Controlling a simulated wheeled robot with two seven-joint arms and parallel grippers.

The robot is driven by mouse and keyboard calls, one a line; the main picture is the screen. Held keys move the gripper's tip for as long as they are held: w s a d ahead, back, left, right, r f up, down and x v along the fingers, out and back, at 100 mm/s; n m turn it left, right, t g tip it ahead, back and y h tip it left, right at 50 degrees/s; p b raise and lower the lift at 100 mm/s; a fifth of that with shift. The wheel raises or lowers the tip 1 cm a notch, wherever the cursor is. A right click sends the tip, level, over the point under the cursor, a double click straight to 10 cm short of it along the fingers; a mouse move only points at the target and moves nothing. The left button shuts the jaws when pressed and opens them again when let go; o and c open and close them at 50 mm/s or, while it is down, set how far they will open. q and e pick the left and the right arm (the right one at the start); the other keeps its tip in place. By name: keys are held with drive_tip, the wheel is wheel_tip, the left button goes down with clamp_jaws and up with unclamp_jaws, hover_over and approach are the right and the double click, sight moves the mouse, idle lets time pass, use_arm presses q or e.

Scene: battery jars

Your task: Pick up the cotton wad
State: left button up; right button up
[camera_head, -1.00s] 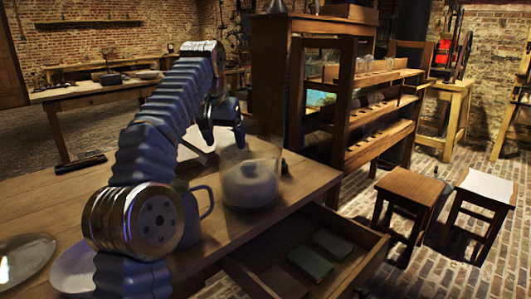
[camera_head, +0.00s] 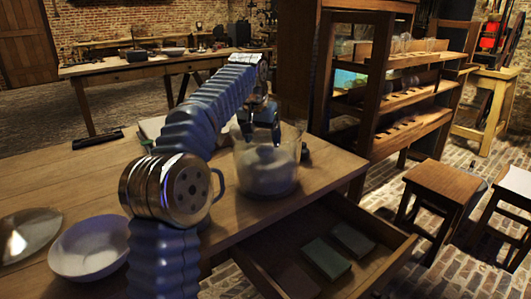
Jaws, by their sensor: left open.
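A clear glass jar (camera_head: 240,165) stands on the wooden table near its right edge. A pale rounded mass (camera_head: 268,176) fills its lower part; it may be the cotton wad, but I cannot tell for sure. My left gripper (camera_head: 261,138) points down at the jar's mouth with its fingers apart, above the pale mass. Its fingertips overlap the jar in the picture, and I see nothing between them. Whether they touch the mass is too small to tell. My right gripper is out of view.
A white bowl (camera_head: 88,250) and a glass dish (camera_head: 25,236) are at the front left of the table. A mug (camera_head: 216,188) is partly behind my arm. An open drawer (camera_head: 375,262) with dark blocks juts out below the jar. A wooden shelf (camera_head: 412,99) stands behind right.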

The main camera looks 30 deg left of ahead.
use_arm(q)
drive_tip(key=x, duration=0.3)
drive_tip(key=shift+w+f, duration=0.15)
drive_tip(key=shift+f, duration=0.2)
drive_tip(key=shift+d, duration=0.1)
drive_tip(key=shift+c, duration=0.2)
drive_tip(key=c, duration=1.1)
drive_tip(key=shift+o, duration=0.2)
drive_tip(key=shift+r, duration=0.55)
wheel_tip(320, 180, up, 3)
drive_tip(key=shift+d+p, duration=0.15)
drive_tip(key=shift+p, duration=0.45)
drive_tip(key=s+d+r, duration=0.8)
drive_tip(key=d+r, duration=0.1)
drive_tip(key=d, duration=0.2)
drive_tip(key=shift+s, duration=0.2)
